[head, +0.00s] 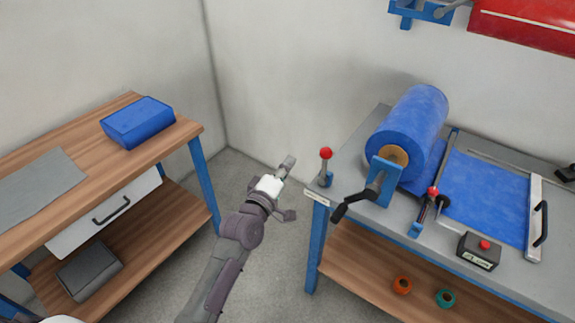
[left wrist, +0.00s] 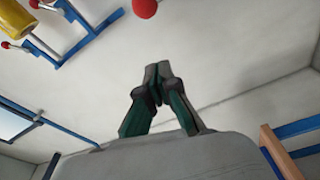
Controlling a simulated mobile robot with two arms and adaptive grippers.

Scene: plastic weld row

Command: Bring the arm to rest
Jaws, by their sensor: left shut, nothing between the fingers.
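My left arm (head: 225,262) reaches up from the bottom of the head view, into the gap between the two benches. My left gripper (head: 288,163) is in the air left of the right bench's front corner, near a red-knobbed lever (head: 325,160) but apart from it. In the left wrist view the fingertips (left wrist: 158,75) are together with nothing between them. A red ball knob (left wrist: 145,8) shows beyond them at the top edge. My right gripper is not in view.
The left wooden bench (head: 105,105) carries a blue block (head: 138,121) and a grey sheet (head: 38,188). The right bench (head: 350,177) carries a blue film roll (head: 412,120), a crank (head: 352,203) and a red-button box (head: 479,251). Bare floor (head: 278,265) lies between them.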

